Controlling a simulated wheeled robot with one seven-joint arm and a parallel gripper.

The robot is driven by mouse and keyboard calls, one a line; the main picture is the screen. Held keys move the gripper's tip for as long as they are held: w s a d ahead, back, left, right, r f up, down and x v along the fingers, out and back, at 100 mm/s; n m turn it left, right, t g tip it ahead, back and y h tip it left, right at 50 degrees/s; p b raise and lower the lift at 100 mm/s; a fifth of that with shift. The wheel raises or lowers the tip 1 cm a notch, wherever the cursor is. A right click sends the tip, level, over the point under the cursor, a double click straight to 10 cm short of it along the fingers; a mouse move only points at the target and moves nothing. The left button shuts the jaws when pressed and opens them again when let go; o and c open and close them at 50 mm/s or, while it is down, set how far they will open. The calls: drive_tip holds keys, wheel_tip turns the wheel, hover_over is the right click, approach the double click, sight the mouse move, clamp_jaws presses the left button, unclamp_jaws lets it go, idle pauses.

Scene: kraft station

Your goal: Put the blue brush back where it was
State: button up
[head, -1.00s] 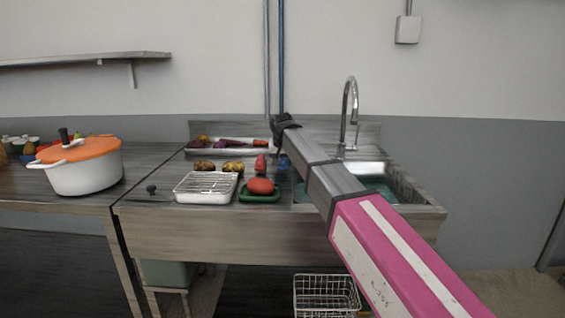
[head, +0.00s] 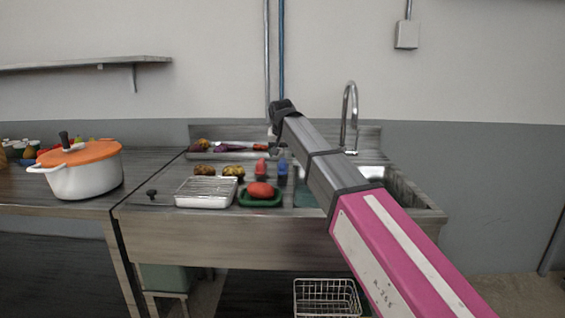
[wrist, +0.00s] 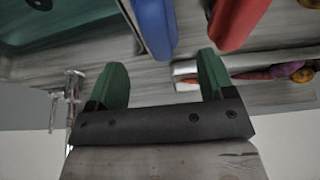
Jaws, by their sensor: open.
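The blue brush (head: 283,171) rests on the counter by the left edge of the sink, just right of a similar red object (head: 261,168). In the wrist view the blue brush (wrist: 156,24) shows at the top, cut off by the frame edge, with the red object (wrist: 236,20) to its right. My gripper (wrist: 162,78) is open, with its two green fingers apart and nothing between them. The blue brush lies beyond the fingertips, apart from them. In the head view my gripper is mostly hidden behind my arm's dark wrist.
A green dish (head: 246,201) with a red sponge-like item (head: 261,189) and a white racked tray (head: 203,204) stand in front. A long tray (head: 200,156) with vegetables lies behind. The sink with a tall faucet (head: 349,118) is on the right. An orange-lidded pot (head: 88,181) stands left.

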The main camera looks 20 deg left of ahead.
drive_tip(key=shift+v, duration=2.55)
drive_tip(key=shift+d, duration=0.1)
